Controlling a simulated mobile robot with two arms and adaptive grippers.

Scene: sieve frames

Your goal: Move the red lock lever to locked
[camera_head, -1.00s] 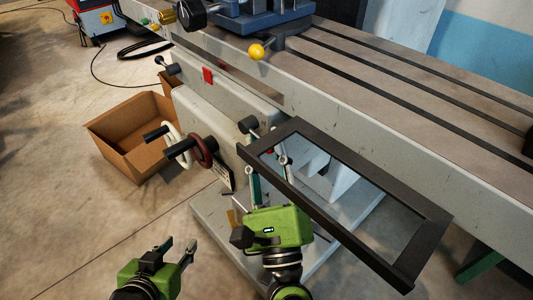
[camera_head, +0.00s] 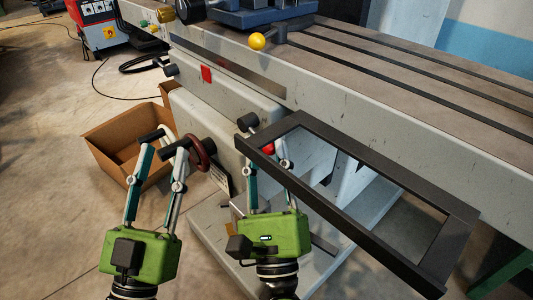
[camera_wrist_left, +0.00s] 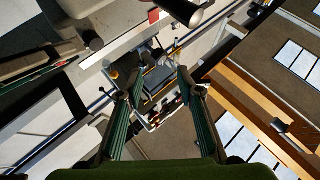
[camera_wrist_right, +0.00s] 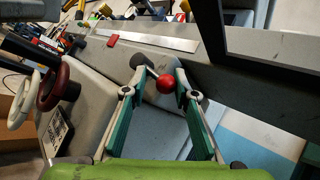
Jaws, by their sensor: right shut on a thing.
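The red lock lever (camera_wrist_right: 166,84) is a red ball on a short light rod from a dark round hub (camera_wrist_right: 138,60) on the grey machine side. In the head view its ball (camera_head: 268,150) shows just past the dark frame's edge. My right gripper (camera_wrist_right: 162,80) is shut on the ball, with a finger on each side of it. The dark frame partly hides those fingers in the head view. I cannot tell a locked mark. My left gripper (camera_head: 164,142) is open and empty, its fingertips overlapping the handwheels in the head view.
A dark rectangular frame (camera_head: 350,235) hangs close over my right gripper. A red-brown handwheel (camera_head: 204,152) sits left of the lever. A cardboard box (camera_head: 105,158) stands on the floor at left. The slotted machine table (camera_head: 400,85) lies above.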

